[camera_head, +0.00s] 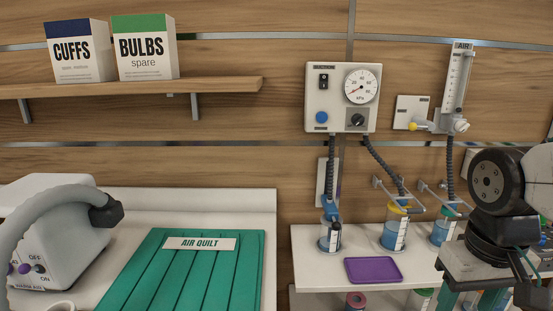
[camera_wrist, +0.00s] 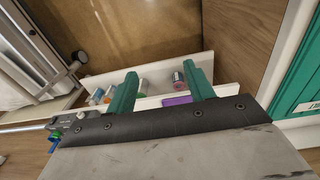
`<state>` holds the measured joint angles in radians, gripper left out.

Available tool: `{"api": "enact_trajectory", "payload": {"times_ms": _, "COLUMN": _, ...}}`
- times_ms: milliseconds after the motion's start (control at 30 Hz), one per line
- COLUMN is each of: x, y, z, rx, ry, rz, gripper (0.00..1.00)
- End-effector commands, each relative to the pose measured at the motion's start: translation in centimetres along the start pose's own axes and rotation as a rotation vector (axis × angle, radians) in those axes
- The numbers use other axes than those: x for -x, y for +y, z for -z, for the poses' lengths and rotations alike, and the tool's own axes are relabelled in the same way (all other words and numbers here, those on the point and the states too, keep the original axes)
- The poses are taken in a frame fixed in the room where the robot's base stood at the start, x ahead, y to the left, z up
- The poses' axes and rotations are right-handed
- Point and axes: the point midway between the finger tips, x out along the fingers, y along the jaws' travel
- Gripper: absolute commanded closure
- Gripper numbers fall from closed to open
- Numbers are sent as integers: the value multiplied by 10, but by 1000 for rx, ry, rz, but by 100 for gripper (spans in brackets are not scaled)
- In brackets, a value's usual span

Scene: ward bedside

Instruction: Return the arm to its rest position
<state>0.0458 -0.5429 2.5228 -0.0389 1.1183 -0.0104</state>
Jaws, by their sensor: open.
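My gripper (camera_wrist: 163,88) shows in the wrist view with its two green fingers spread wide apart. Nothing is held between them. Beyond the fingers lie a shelf with small containers and a purple tray (camera_wrist: 177,100), apart from the fingers as far as I can tell. In the head view my dark arm and wrist fill the lower right, in front of the right end of the white shelf (camera_head: 312,262). The fingers are partly cut off at the bottom edge there.
The wall unit with gauge (camera_head: 343,97) and the air flowmeter (camera_head: 457,80) hang above jars (camera_head: 394,232) with hoses. The purple tray (camera_head: 373,270) lies on the shelf. Left are a green air quilt (camera_head: 190,275), a grey hosed machine (camera_head: 65,225) and boxes (camera_head: 145,52) on a wooden shelf.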

Motion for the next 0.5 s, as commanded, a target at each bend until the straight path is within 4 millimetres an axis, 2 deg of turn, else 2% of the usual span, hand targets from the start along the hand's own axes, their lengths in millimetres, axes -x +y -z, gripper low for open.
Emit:
{"api": "enact_trajectory", "payload": {"times_ms": 33, "x": 8, "y": -5, "z": -20, "rx": -6, "ry": -17, "rz": 13, "gripper": 47}}
{"api": "enact_trajectory", "payload": {"times_ms": 133, "x": 17, "y": -11, "z": -41, "rx": -3, "ry": -9, "rz": 32, "gripper": 47}}
{"api": "enact_trajectory", "payload": {"times_ms": 300, "x": 28, "y": -14, "z": -47, "rx": 10, "ry": 61, "rz": 35, "gripper": 47}}
{"api": "enact_trajectory", "payload": {"times_ms": 500, "x": 30, "y": -15, "z": -47, "rx": 15, "ry": 72, "rz": 35, "gripper": 47}}
